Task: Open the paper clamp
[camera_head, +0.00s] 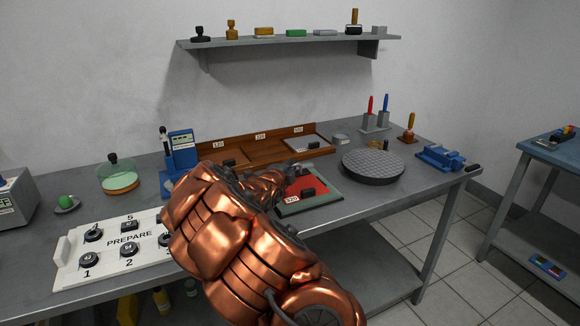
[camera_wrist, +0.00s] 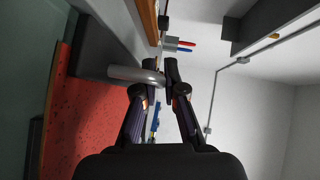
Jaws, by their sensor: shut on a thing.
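A red abrasive sheet (camera_head: 325,187) lies on a dark green-grey board labelled 320. It also fills the left of the wrist view (camera_wrist: 75,120). A smooth grey bar (camera_wrist: 128,73), apparently part of the paper clamp, sits between my fingertips in the wrist view. My gripper (camera_wrist: 161,70) is shut on this bar. In the head view my gripper (camera_head: 297,170) is at the far left edge of the board, and my copper arm hides much of the near left side. The rest of the clamp is hidden or too small to make out.
A wooden divided tray (camera_head: 255,152) stands behind the board. A round dark plate (camera_head: 373,167) is close on the right, with a blue vise (camera_head: 440,158) beyond. A white PREPARE panel (camera_head: 110,250) and a blue device (camera_head: 180,152) are on the left.

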